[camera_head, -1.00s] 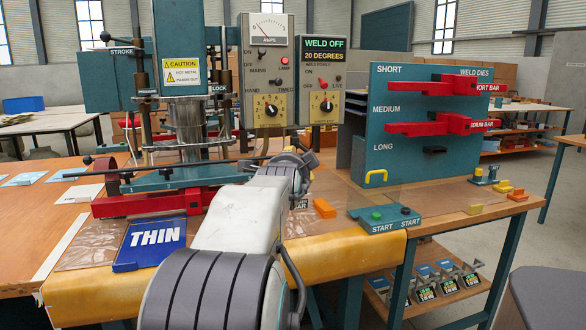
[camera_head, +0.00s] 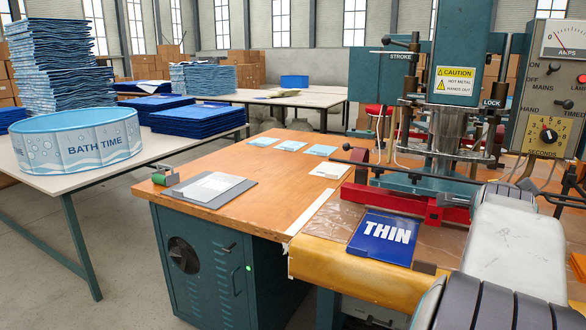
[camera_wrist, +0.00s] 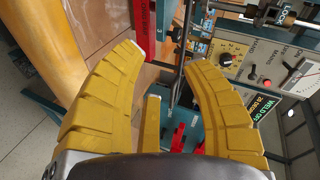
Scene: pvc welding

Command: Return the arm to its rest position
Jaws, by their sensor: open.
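My gripper (camera_wrist: 165,75) shows in the wrist view with its two yellow padded fingers spread apart and nothing between them. In the head view my pale arm runs up the right side, and its far end is cut off or hidden, so the gripper is not seen there. The welding press (camera_head: 443,130) stands behind the arm, with a red bar (camera_head: 392,200) low across its front. A blue pad marked THIN (camera_head: 384,238) lies flat on the bench to the left of my arm.
A BATH TIME pool (camera_head: 75,140) stands on a white table at far left. The control box (camera_head: 555,90) is close to my arm. Open floor lies left of the bench.

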